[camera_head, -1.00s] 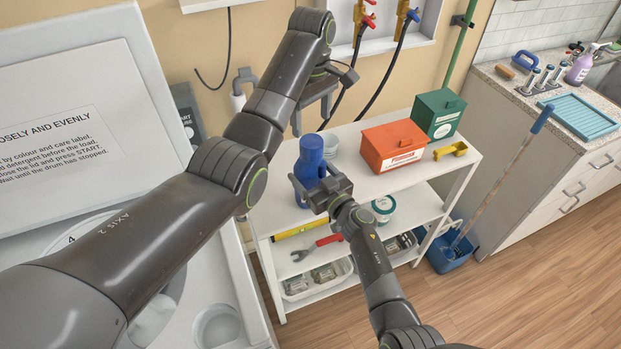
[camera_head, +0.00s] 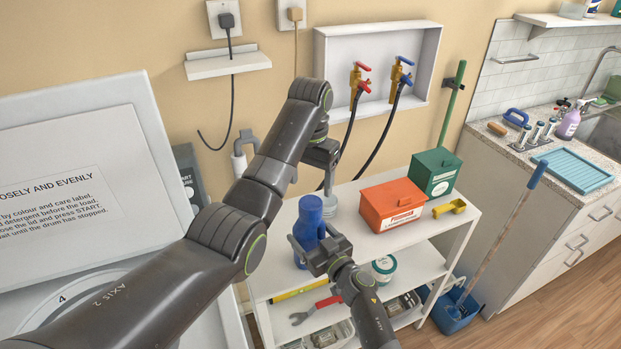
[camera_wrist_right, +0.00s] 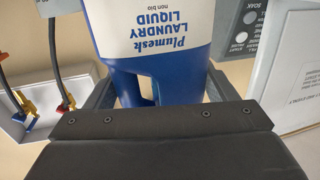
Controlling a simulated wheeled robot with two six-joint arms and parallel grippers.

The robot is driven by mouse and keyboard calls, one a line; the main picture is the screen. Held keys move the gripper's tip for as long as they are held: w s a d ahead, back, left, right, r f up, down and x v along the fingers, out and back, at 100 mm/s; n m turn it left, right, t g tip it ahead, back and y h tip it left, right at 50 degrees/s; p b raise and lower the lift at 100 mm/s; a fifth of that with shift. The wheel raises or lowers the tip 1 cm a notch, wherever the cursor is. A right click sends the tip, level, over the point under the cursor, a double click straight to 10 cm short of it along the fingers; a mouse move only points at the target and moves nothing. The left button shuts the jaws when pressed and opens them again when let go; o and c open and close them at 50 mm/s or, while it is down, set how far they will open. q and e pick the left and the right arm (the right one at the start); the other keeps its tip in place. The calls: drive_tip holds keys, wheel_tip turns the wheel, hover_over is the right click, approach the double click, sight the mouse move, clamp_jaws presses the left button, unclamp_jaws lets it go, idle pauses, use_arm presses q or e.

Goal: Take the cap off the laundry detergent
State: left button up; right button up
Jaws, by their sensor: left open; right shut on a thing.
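The laundry detergent is a blue bottle (camera_head: 301,262) at the left end of the white shelf unit's top. Its blue cap (camera_head: 310,207) is on, at the upper end. In the right wrist view the bottle (camera_wrist_right: 175,60) shows a white "Laundry Liquid" label, upside down in the picture. My right gripper (camera_head: 308,245) is shut on the bottle, with a finger on each side. My left gripper (camera_head: 312,181) is open and empty, above and behind the cap, fingers pointing down. Whether the bottle's base touches the shelf is hard to tell.
An orange box (camera_head: 392,205), a green box (camera_head: 434,174) and a yellow item (camera_head: 449,208) stand to the right. A washing machine (camera_head: 90,170) is at the left. Taps and hoses (camera_head: 380,85) are on the wall behind.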

sight(310, 202)
use_arm(q)
drive_tip(key=m, duration=0.4)
drive_tip(key=shift+m, duration=0.4)
drive_tip(key=m, duration=1)
drive_tip(key=shift+m, duration=0.3)
drive_tip(key=m, duration=0.7)
drive_tip(key=shift+m, duration=0.4)
drive_tip(key=m, duration=0.6)
drive_tip(key=shift+f+m, duration=0.4)
drive_tip(key=shift+f, duration=3.65)
